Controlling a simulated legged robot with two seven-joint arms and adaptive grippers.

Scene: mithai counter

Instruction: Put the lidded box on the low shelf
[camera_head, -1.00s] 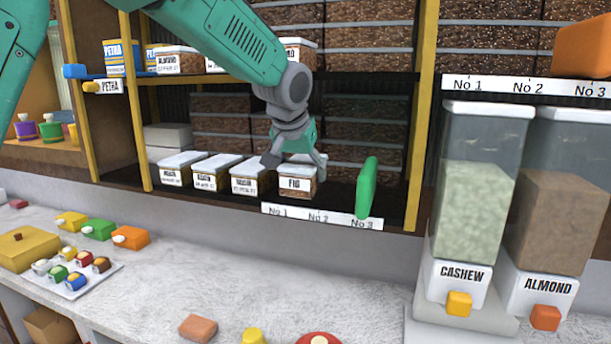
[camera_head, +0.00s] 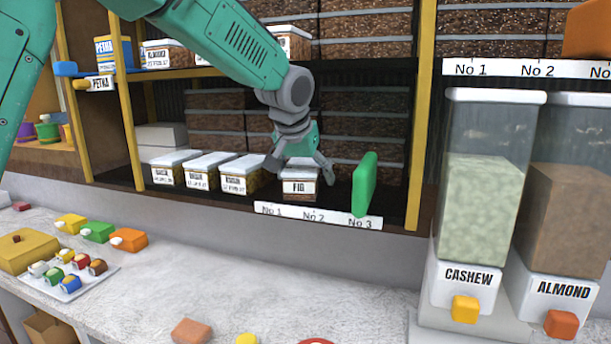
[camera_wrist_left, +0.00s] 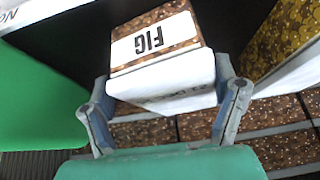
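The lidded box, labelled FIG (camera_head: 299,185), has a white lid and brown contents and stands on the low shelf (camera_head: 338,196), just behind the No 1 and No 2 marks. My left gripper (camera_head: 299,172) is above and around it, with a finger at each side. In the left wrist view the FIG box (camera_wrist_left: 163,58) lies between the two fingers (camera_wrist_left: 165,110), which look spread, with a small gap at the left finger. Whether they touch the box is unclear. My right gripper is not in view.
Several similar lidded boxes (camera_head: 208,172) stand left of the FIG box. A green upright divider (camera_head: 364,184) stands close to its right. A No 1–No 3 strip (camera_head: 318,216) runs along the shelf front. Cashew and almond dispensers (camera_head: 487,190) stand at right.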

